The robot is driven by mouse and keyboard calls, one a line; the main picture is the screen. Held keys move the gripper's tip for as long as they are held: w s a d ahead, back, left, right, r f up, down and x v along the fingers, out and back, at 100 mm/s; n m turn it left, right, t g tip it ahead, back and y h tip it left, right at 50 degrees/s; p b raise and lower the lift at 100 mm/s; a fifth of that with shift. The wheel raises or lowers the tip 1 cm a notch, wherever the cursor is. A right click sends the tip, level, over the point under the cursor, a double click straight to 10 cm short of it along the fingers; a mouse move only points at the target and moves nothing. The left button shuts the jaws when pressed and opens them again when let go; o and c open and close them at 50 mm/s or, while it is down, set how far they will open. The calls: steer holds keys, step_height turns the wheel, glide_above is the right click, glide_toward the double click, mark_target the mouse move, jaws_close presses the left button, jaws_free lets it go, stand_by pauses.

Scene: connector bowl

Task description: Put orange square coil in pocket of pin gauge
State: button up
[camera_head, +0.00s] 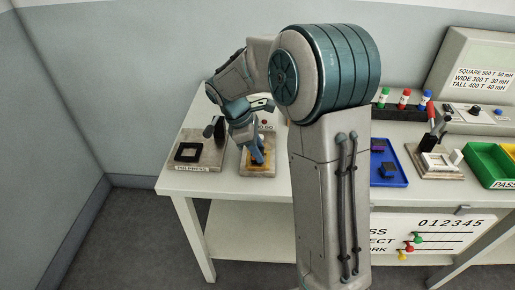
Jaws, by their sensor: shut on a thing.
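My gripper (257,154) points down over the pin gauge (247,174), a small pale block on the left part of the bench. It is shut on the orange square coil (262,170), which shows as a small orange patch at the fingertips, low over the middle of the gauge. The fingers hide much of the coil and the pocket. I cannot tell whether the coil is seated in the pocket or just above it.
The pin press (211,160), with a black square frame on it, stands just left of the gauge. My arm hides the bench's middle.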

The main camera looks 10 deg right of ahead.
steer(key=shift+f, duration=0.15)
steer(key=o, duration=1)
steer(key=shift+o, duration=0.2)
steer(key=p+v, duration=0.1)
steer(key=v, duration=1)
steer(key=s+d+f+m+t+y, duration=0.1)
steer(key=s+d+m+t+y, duration=0.1)
steer(key=s+m, duration=0.5)
steer(key=s+d+f+m+t+y, duration=0.1)
steer(key=s+m, duration=0.6)
steer(key=s, duration=0.8)
steer(key=shift+d+f+m+t+y, duration=0.35)
steer(key=shift+f+t+y, duration=0.15)
steer(key=shift+f+y, duration=0.1)
